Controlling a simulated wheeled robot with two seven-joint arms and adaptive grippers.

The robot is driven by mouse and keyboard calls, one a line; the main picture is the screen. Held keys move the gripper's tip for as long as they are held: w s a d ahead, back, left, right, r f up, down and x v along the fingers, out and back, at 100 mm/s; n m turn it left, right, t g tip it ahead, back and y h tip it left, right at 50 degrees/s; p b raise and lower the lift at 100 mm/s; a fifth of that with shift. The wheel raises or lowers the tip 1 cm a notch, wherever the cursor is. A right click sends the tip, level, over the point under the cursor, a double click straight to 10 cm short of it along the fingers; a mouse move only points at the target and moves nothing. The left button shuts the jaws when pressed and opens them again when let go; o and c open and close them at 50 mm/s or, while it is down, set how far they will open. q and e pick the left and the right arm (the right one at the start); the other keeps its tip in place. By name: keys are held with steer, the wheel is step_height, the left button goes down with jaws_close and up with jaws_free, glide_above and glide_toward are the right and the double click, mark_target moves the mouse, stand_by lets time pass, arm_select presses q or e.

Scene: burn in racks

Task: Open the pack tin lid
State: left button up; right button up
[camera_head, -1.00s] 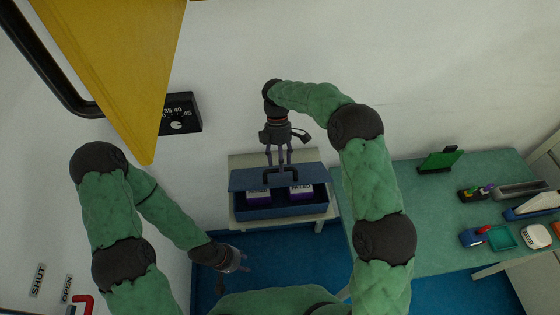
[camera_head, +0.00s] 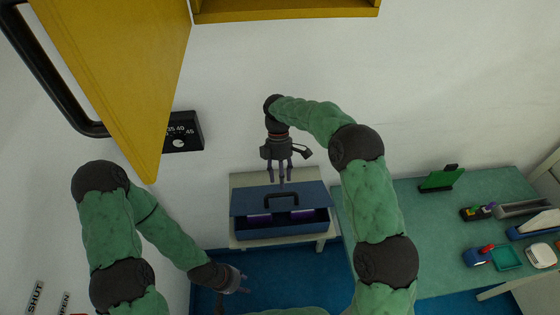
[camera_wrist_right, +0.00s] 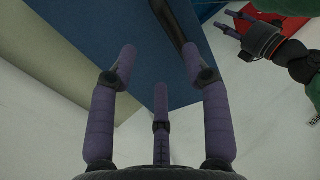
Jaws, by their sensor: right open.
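The pack tin (camera_head: 282,231) is a blue box on a small pale stand in the head view. Its blue lid (camera_head: 250,200) is raised part way and has a black handle (camera_head: 282,196). A narrow gap below the lid shows purple-and-white packs (camera_head: 258,217) inside. My right gripper (camera_head: 281,180) is open and empty at the lid's far edge, beyond the handle; whether it touches the lid is unclear. In the right wrist view its spread fingers (camera_wrist_right: 160,65) are in front of the blue lid (camera_wrist_right: 100,40). My left gripper (camera_head: 241,283) is low, in front of the tin, its fingers apart and empty.
A yellow door (camera_head: 120,80) with a black handle hangs at left, beside a black dial panel (camera_head: 182,132). A yellow frame (camera_head: 285,12) crosses the top. A green table (camera_head: 420,230) at right holds a green board (camera_head: 441,180) and several small items.

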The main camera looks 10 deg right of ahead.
steer(key=v, duration=1)
steer(key=shift+w+r, duration=0.2)
steer(key=shift+r, duration=0.1)
